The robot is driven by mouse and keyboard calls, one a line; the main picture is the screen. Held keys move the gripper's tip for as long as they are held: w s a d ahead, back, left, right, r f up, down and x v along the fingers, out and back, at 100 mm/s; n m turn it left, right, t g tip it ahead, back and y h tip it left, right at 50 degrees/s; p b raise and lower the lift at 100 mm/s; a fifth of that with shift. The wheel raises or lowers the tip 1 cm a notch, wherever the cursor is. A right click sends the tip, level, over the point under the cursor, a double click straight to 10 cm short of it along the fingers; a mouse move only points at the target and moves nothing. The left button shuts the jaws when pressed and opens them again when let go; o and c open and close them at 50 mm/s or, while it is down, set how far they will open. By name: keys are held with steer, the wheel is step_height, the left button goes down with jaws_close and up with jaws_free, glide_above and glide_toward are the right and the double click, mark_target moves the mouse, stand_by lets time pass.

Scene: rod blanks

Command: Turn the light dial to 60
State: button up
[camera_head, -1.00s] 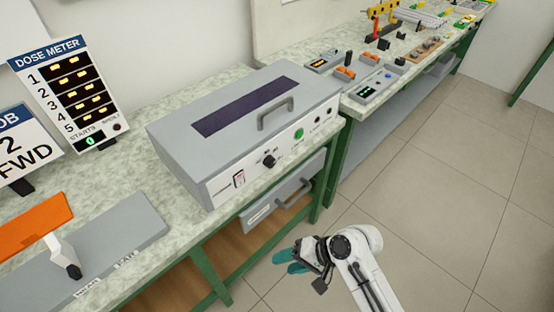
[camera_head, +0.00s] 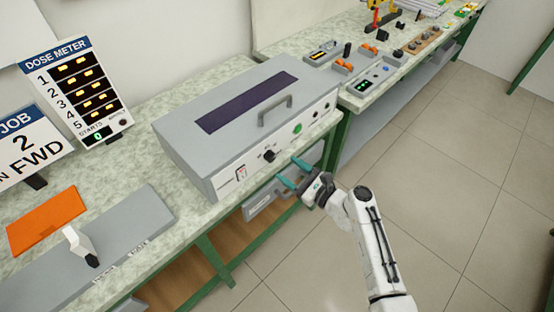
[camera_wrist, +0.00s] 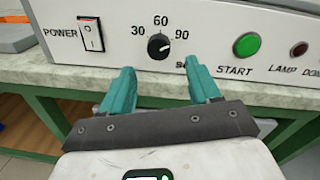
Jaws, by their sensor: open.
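The light dial is a black round knob (camera_wrist: 158,46) on the white front panel of a grey box. It also shows in the head view (camera_head: 269,156). The numbers 30, 60 and 90 are printed around it, with 60 straight above. I cannot clearly read where its pointer stands. My gripper (camera_wrist: 163,76) has two teal fingers spread apart, just below and in front of the dial, one toward each side. The dial lies beyond the gap, not between the fingers. In the head view my gripper (camera_head: 293,172) is in front of the panel.
Left of the dial is the power switch (camera_wrist: 91,35); right are the green start button (camera_wrist: 247,45) and a dark red lamp (camera_wrist: 299,49). A grey drawer (camera_head: 268,203) sits under the bench. The dose meter (camera_head: 80,90) stands at the left. Floor at the right is clear.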

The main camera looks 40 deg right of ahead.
mark_target(273, 159)
steer(key=w, duration=0.5)
steer(key=shift+w+a, duration=0.2)
steer(key=shift+w, duration=0.15)
steer(key=c, duration=1)
